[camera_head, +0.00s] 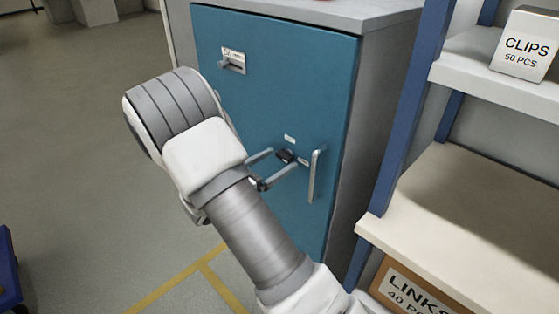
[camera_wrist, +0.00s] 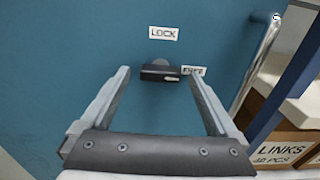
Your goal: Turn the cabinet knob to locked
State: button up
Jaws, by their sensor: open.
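The cabinet (camera_head: 300,85) has a blue door with a small black knob (camera_wrist: 160,72), which also shows in the head view (camera_head: 286,155). The knob's bar lies horizontal, with a pale mark at its right end towards the FREE label (camera_wrist: 193,70). The LOCK label (camera_wrist: 163,33) is above the knob. My gripper (camera_wrist: 159,75) is open, with one finger on the left of the knob and one on the right. Gaps show between the fingers and the knob in the wrist view. I cannot tell how far the fingertips are from the door.
A vertical metal door handle (camera_head: 316,174) is just right of the knob. A latch plate (camera_head: 232,61) sits at the door's upper left. Shelves (camera_head: 470,215) with a CLIPS box (camera_head: 525,45) and a LINKS box (camera_head: 405,290) stand at the right.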

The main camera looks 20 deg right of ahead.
jog(key=shift+w+d, duration=0.25)
jog(key=shift+d, duration=0.35)
jog(key=c, duration=1.4)
